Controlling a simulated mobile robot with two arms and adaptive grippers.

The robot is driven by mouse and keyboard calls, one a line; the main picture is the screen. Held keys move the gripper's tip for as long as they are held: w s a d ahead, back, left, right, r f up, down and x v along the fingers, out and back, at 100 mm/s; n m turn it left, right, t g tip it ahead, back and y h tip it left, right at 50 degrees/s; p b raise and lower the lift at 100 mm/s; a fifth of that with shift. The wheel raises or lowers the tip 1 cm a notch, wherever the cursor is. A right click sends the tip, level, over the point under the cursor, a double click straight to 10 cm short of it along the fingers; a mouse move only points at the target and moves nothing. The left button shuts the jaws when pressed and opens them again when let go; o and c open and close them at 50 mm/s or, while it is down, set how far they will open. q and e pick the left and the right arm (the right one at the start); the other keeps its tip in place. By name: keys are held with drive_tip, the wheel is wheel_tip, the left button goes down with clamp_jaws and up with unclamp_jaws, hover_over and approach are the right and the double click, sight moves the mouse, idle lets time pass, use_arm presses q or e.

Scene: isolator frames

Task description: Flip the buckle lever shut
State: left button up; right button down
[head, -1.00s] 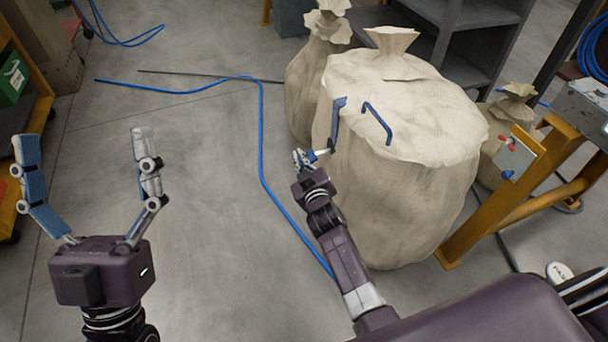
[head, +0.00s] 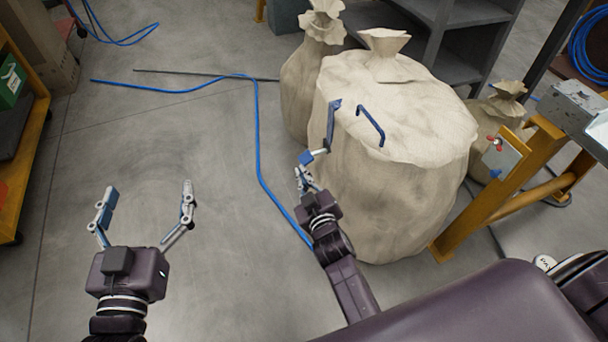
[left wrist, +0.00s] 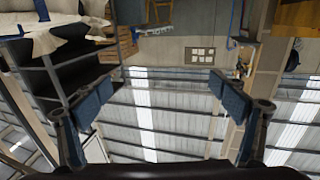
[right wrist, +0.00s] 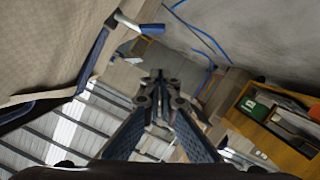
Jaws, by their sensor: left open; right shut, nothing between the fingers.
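A blue bar (head: 333,122) stands at the left edge of the big beige sack's top, with a pale rod and blue tip (head: 307,158) angling out from its lower end. It looks like the buckle lever, though I cannot be sure. A second bent blue bar (head: 371,124) lies on the sack top. My right gripper (head: 303,179) is shut and empty, just below the blue tip; a small gap seems to separate them. In the right wrist view the rod and tip (right wrist: 140,23) are above the closed fingers (right wrist: 158,82). My left gripper (head: 148,189) is open and empty over the floor.
The big sack (head: 400,195) fills the centre, with smaller sacks (head: 305,85) behind. An orange frame (head: 500,210) with a red-and-blue fitting stands right. A blue hose (head: 258,140) lies on the floor. Open floor surrounds my left gripper; an orange cart is far left.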

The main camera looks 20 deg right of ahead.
use_arm(q)
drive_tip(key=shift+s+a+f+g, duration=0.15)
drive_tip(key=shift+f+g, duration=0.2)
drive_tip(key=shift+f, duration=0.3)
drive_tip(key=shift+a+f+g, duration=0.1)
drive_tip(key=shift+f+g, duration=0.25)
drive_tip(key=shift+f, duration=0.25)
use_arm(e)
drive_tip(key=shift+s+r, duration=0.15)
drive_tip(key=shift+s, duration=0.55)
